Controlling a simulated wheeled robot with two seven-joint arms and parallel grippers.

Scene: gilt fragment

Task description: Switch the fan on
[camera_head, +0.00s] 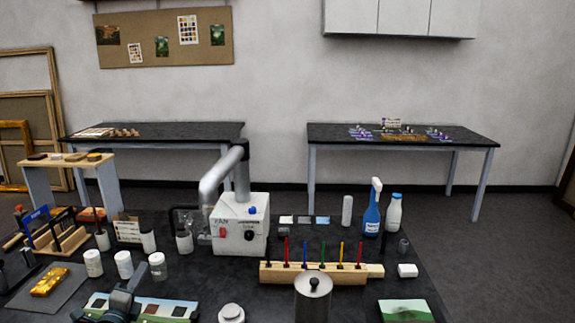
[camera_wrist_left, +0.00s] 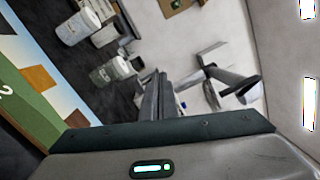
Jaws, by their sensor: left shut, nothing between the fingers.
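The fan unit is a white box (camera_head: 240,240) lettered "FAN", standing on the dark bench with a thick grey duct (camera_head: 215,178) bending above it. Its front has a red switch (camera_head: 222,231) on the left and a dark knob on the right; a blue button (camera_head: 252,210) is on top. I cannot tell the switch's position. My left gripper (camera_head: 137,270) is at the lower left, in front of and left of the fan, apart from it. In the left wrist view its fingers (camera_wrist_left: 155,95) are together and empty, with the duct (camera_wrist_left: 232,82) beyond. My right gripper is not in view.
A wooden rack (camera_head: 290,272) with coloured sticks lies to the fan's right front, behind a metal canister (camera_head: 313,295). A blue spray bottle (camera_head: 372,215) stands further right.

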